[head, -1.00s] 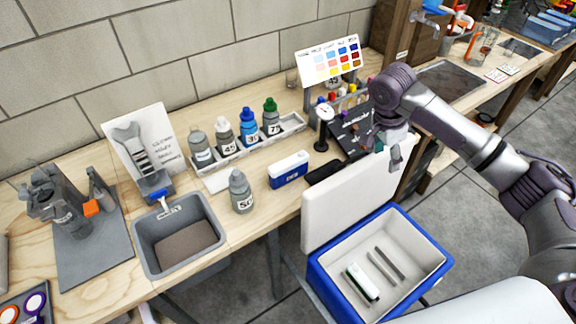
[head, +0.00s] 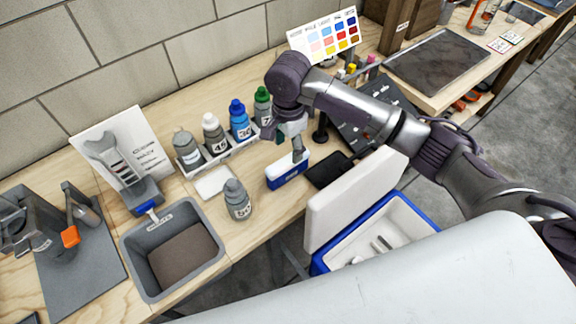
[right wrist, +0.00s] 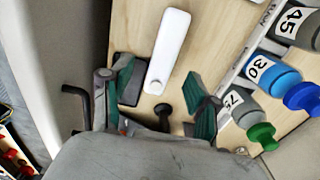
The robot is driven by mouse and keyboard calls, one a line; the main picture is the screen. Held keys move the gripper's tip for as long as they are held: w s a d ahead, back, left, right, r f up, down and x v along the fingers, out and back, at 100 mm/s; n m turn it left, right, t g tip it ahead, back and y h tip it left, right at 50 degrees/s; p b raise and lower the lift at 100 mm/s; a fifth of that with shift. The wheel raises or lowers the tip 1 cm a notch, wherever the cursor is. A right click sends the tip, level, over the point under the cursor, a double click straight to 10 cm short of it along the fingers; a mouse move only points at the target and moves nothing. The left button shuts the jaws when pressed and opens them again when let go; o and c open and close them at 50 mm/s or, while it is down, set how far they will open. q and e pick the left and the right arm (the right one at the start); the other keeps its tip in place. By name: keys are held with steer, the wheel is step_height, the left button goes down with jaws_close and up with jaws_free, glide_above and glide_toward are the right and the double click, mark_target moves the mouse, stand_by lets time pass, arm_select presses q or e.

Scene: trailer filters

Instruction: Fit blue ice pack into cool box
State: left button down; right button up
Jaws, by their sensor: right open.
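The blue ice pack (head: 286,176), a block with a white top, stands on the wooden bench. Its white top (right wrist: 168,50) shows in the right wrist view, ahead of and between the open fingers. My right gripper (head: 290,146) is open above the pack, its tips close to the top; contact is not clear. The same gripper (right wrist: 162,92) shows spread green-padded fingers in the right wrist view. The cool box (head: 318,264) stands below the bench edge at the right, its white lid (head: 350,200) raised. Its lower part is hidden. My left gripper is out of view.
A grey bottle (head: 237,200) stands left of the pack, and a rack (head: 222,158) of several bottles stands behind it. A dark pad (head: 330,170) lies to the right. A grey bin (head: 130,245) sits at the left. The raised lid stands between the bench and box opening.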

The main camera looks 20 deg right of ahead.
mark_target(288, 160)
steer(key=shift+w+f, duration=0.2)
steer(key=shift+f, duration=1.05)
steer(key=shift+w+f, duration=0.1)
steer(key=shift+f, duration=0.15)
step_height(288, 160, down, 4)
steer(key=shift+f+p, duration=0.1)
steer(key=shift+p, duration=0.5)
steer(key=shift+w+f, duration=0.1)
steer(key=shift+f, duration=0.35)
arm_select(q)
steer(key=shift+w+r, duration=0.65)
arm_select(e)
steer(key=c, duration=0.3)
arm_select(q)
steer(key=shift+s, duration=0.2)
arm_select(e)
jaws_close()
